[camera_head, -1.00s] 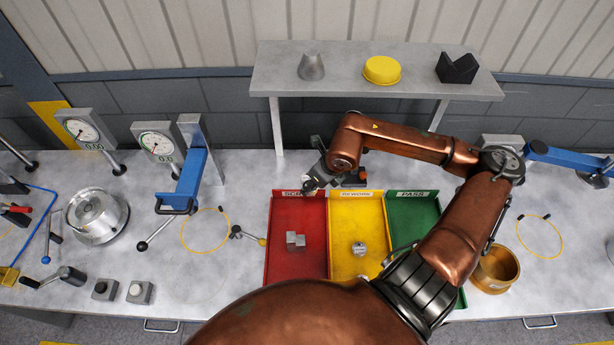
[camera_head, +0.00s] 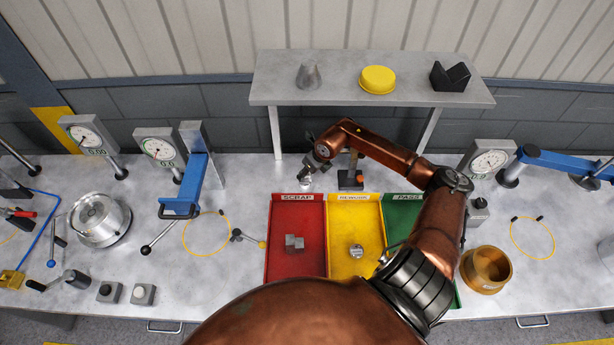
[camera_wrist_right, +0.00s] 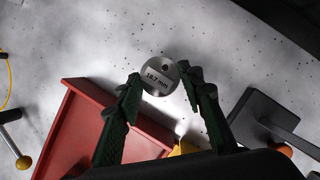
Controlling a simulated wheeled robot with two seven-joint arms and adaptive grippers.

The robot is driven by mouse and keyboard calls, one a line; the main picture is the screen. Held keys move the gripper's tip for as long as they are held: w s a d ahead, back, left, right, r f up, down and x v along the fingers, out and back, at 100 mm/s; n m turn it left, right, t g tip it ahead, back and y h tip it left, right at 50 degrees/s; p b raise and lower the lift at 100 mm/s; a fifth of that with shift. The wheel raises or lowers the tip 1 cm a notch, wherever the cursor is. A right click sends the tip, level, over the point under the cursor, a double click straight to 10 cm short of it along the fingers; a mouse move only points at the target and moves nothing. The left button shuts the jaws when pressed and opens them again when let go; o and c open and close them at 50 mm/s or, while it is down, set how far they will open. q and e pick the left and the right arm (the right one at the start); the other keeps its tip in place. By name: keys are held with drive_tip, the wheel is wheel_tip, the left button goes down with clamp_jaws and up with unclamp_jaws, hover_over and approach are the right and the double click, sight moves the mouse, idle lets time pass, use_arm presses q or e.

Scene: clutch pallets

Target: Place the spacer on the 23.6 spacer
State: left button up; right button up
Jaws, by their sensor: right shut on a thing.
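My right gripper (camera_head: 307,184) hangs over the bare bench just behind the red tray. In the right wrist view its dark fingers (camera_wrist_right: 166,98) are shut on a round metal spacer (camera_wrist_right: 160,76) marked "18.7 mm". The spacer's marked face is towards the camera, and the gap under it cannot be judged. A round metal piece (camera_head: 356,251) lies in the yellow tray; its marking is too small to read, so I cannot tell whether it is the 23.6 spacer. My left gripper is not in view.
The red SCRAP tray (camera_head: 282,262) holds grey blocks (camera_head: 294,243). The yellow REWORK tray (camera_head: 343,215) and green PASS tray (camera_head: 400,215) adjoin it. A small stand with an orange knob (camera_head: 360,178) is close right of the gripper. A shelf (camera_head: 330,92) is behind.

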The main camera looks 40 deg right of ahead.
sight(307, 177)
wheel_tip(307, 177, down, 3)
drive_tip(key=shift+w+p, duration=0.15)
drive_tip(key=shift+p, duration=0.5)
drive_tip(key=shift+f, duration=0.25)
drive_tip(key=o, duration=1.4)
drive_tip(key=shift+d+r, duration=0.1)
drive_tip(key=shift+r, duration=0.25)
drive_tip(key=b+v, duration=0.2)
drive_tip(key=v, duration=0.9)
drive_tip(key=shift+s+r, duration=0.2)
drive_tip(key=shift+s, duration=0.1)
